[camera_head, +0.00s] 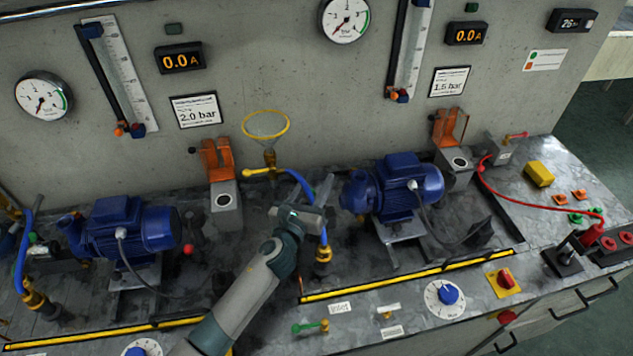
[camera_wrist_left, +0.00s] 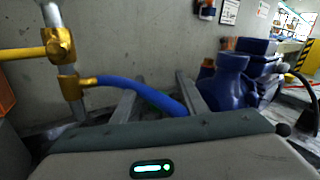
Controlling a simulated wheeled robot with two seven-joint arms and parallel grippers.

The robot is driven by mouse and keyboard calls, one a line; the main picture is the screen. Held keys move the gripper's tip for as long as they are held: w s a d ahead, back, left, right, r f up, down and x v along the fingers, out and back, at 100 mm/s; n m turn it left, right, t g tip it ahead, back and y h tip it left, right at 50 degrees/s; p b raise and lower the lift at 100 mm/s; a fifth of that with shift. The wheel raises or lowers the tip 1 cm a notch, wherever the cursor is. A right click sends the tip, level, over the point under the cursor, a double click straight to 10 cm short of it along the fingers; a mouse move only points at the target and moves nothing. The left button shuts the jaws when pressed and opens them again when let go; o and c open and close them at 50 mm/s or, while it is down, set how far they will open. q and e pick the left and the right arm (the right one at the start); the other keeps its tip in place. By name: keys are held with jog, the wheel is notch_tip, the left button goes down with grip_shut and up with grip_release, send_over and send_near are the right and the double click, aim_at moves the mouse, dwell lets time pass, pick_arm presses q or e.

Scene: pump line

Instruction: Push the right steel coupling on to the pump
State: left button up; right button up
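The right pump (camera_head: 405,190) is a blue motor-pump unit on a metal foot; in the left wrist view its blue casing (camera_wrist_left: 232,82) stands right of the fingers. My left gripper (camera_head: 316,188) is just left of the pump. In the left wrist view the two fingers of my left gripper (camera_wrist_left: 158,85) stand apart with nothing clearly held. A blue hose (camera_head: 303,187) runs from a brass valve and passes close by the fingers to a brass fitting (camera_head: 323,256). I cannot make out a steel coupling; the gripper may hide it. My right gripper is not in view.
A yellow-rimmed funnel (camera_head: 266,124) stands above the brass valve with a yellow handle (camera_head: 262,172). A second blue pump (camera_head: 125,227) stands at the left. A black cable lies right of the right pump. A yellow-black strip (camera_head: 410,275) marks the bench front.

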pick_arm(q)
grip_shut()
jog(key=shift+w+d, duration=0.15)
jog(key=shift+d, duration=0.55)
jog(key=shift+w+d, duration=0.15)
jog(key=shift+d, duration=0.55)
grip_release()
jog(key=shift+a, duration=0.1)
